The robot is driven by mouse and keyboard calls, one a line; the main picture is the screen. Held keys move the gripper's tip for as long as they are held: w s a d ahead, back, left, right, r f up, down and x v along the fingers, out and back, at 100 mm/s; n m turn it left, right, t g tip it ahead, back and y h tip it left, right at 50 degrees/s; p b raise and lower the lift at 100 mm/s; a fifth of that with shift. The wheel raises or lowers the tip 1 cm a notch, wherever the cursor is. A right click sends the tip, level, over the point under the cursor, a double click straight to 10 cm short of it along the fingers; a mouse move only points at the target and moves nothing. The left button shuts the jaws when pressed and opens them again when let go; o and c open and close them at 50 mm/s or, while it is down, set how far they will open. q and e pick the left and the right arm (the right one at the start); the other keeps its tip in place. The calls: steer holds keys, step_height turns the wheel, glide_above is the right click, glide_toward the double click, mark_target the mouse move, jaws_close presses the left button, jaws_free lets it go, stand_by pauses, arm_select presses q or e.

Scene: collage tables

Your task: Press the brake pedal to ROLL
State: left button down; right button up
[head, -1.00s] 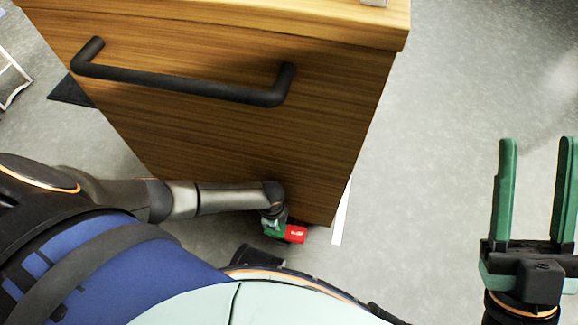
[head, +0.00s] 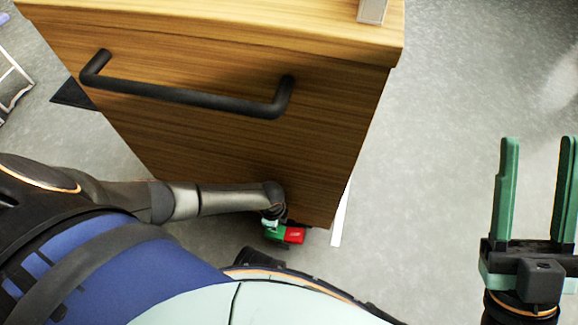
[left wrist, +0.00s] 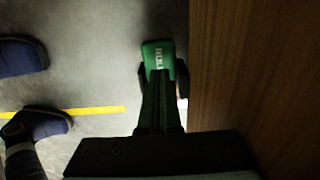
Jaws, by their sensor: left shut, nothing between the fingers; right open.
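The brake pedal shows in the left wrist view as a green plate (left wrist: 157,52) with white lettering, too blurred to read surely, low beside the wooden cabinet. In the head view a red part (head: 294,235) of it shows at the cabinet's foot, with green beside it. My left gripper (left wrist: 160,78) is shut and empty, its green fingertips at the green plate's near edge. They overlap the plate in view; I cannot tell how firmly they touch it. My right gripper (head: 536,142) is open and empty, over bare floor at the right.
The wooden cabinet (head: 230,130) with a black bar handle (head: 185,95) stands right in front. A grey object (head: 372,10) sits on its top. The floor (head: 450,120) to the right is clear. A yellow floor line (left wrist: 95,111) shows in the left wrist view.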

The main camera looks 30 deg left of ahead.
steer(key=shift+y, duration=0.3)
steer(key=r+p, duration=0.2)
steer(key=r, duration=0.1)
steer(key=r+p, duration=0.2)
steer(key=shift+s+d, duration=0.2)
steer(key=shift+d, duration=0.05)
steer(key=shift+w, duration=0.1)
